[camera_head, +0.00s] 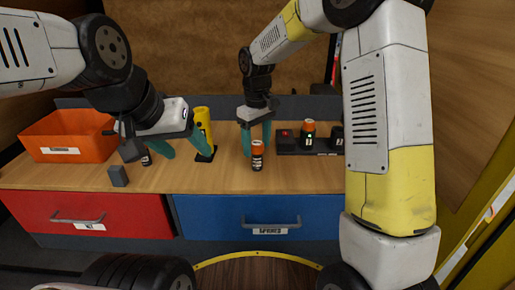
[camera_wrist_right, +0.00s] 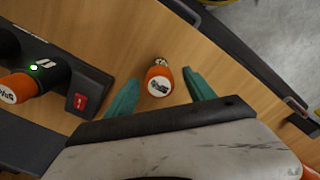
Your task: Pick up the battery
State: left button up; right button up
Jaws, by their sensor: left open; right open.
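A battery (camera_head: 257,160) with an orange top and dark body stands upright on the wooden bench near its front edge. In the right wrist view the battery (camera_wrist_right: 160,82) shows from above, between the two teal fingers. My right gripper (camera_head: 257,147) is open around it; I cannot tell whether a finger touches it. A second orange-topped battery (camera_head: 308,128) sits in the black charger (camera_head: 290,146), beside a green light. My left gripper (camera_head: 188,154) is open and empty over the bench at left. A small dark item (camera_head: 146,159) is partly hidden behind it.
An orange bin (camera_head: 68,136) stands at the left. A yellow torch-like object (camera_head: 203,132) stands behind my left gripper. A small grey block (camera_head: 118,176) sits near the front edge. Red (camera_head: 90,216) and blue (camera_head: 250,216) drawers are below.

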aim_at(257, 152)
notch_tip(257, 152, down, 4)
jog(key=shift+r, duration=0.15)
grip_shut()
jog(key=shift+r, duration=0.15)
